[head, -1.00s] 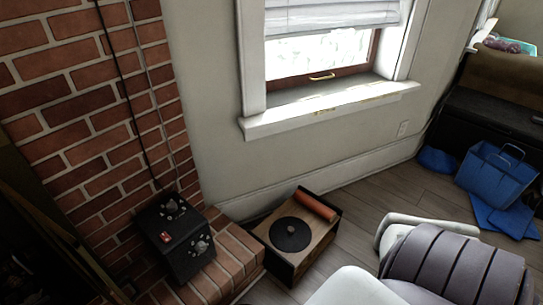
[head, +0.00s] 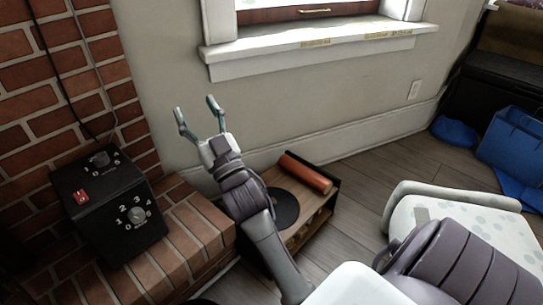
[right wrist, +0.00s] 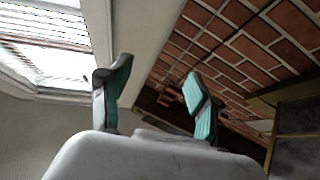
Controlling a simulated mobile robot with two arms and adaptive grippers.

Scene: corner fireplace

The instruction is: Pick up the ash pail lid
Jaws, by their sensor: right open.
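A flat black round disc (head: 284,208), which looks like the ash pail lid, lies on top of a low wooden box (head: 312,206) on the floor. My right forearm and wrist cover its left part in the head view. My right gripper (head: 197,107) is open and empty, raised up and to the left of the disc, before the wall. In the right wrist view its two teal-padded fingers (right wrist: 158,75) stand wide apart with nothing between them; the disc does not show there. My left gripper is not in view.
An orange-brown cylinder (head: 305,171) lies on the box's far side. A black box with dials (head: 110,205) stands on the brick hearth (head: 195,245) at left. The window sill (head: 310,50) juts out above. Blue bags (head: 512,145) lie at right.

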